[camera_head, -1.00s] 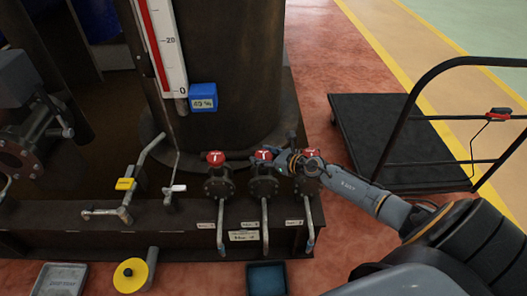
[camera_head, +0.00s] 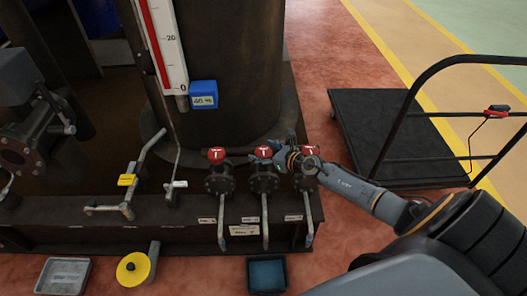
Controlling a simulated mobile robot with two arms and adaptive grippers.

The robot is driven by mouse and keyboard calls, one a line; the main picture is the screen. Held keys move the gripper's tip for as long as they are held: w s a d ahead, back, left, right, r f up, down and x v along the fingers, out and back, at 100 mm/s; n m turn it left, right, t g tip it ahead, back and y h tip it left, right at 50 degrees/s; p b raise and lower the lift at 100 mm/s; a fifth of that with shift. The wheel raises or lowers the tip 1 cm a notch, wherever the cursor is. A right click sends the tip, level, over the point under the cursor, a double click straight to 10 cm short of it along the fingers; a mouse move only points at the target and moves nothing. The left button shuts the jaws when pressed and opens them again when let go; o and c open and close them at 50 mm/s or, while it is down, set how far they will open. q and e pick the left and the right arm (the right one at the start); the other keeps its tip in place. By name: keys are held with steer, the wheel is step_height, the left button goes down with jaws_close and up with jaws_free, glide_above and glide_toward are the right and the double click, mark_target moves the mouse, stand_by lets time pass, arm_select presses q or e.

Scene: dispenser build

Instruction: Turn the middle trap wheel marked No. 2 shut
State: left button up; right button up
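Three red trap wheels stand in a row on valves along the dark skid. The middle wheel (camera_head: 263,152) has a white mark on top. My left gripper is not in view.
A blue tray (camera_head: 267,288) lies below the middle drain pipe. A black cart (camera_head: 375,135) stands at right. A blue display box (camera_head: 204,95) hangs by the gauge.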

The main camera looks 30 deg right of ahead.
steer(key=shift+s, duration=0.15)
steer(key=v, duration=1.1)
steer(key=shift+s+r, duration=0.2)
steer(key=shift+s, duration=0.15)
